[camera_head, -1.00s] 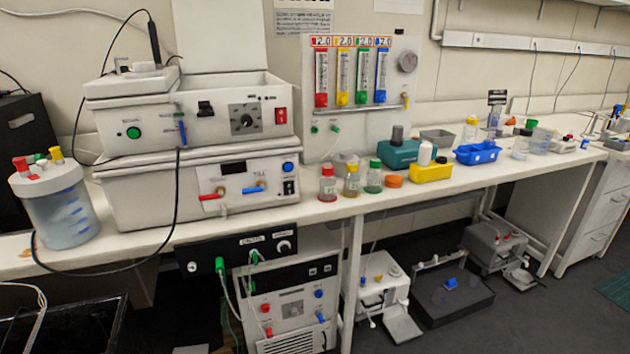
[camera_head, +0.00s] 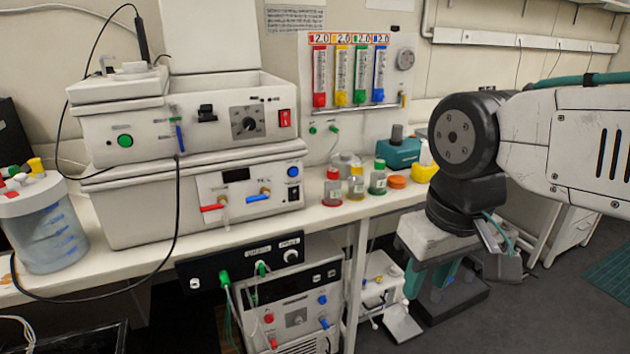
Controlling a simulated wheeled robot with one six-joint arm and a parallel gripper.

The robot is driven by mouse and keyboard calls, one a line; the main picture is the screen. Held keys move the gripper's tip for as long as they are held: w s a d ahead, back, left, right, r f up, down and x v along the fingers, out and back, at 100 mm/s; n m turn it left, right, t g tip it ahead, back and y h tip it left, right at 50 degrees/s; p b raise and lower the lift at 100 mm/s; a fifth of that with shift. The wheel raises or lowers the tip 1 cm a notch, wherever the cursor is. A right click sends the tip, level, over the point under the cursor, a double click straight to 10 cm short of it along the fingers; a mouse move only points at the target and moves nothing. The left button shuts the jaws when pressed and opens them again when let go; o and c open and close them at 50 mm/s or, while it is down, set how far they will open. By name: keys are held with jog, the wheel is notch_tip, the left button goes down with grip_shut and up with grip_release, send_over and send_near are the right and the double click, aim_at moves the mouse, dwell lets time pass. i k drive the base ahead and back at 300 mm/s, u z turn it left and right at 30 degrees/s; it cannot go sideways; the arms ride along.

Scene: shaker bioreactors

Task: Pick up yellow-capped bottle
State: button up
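The yellow-capped bottle (camera_head: 356,185) stands upright on the bench near its front edge. It is between the red-capped bottle (camera_head: 333,188) and the green-capped bottle (camera_head: 377,180), with small gaps at its sides. My gripper (camera_head: 430,292) hangs at the lower right of the bottle, pointing down in front of the bench edge. Its teal fingers are apart, with nothing seen between them. It is clear of all three bottles.
An orange lid (camera_head: 397,181) lies right of the bottles. The stacked bioreactor (camera_head: 200,195) is close on the left. A flow-meter panel (camera_head: 345,110) stands behind.

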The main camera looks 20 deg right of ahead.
aim_at(356, 186)
jog(key=i, duration=0.65)
jog(key=z, duration=0.6)
jog(key=i, duration=0.45)
jog(key=z, duration=0.4)
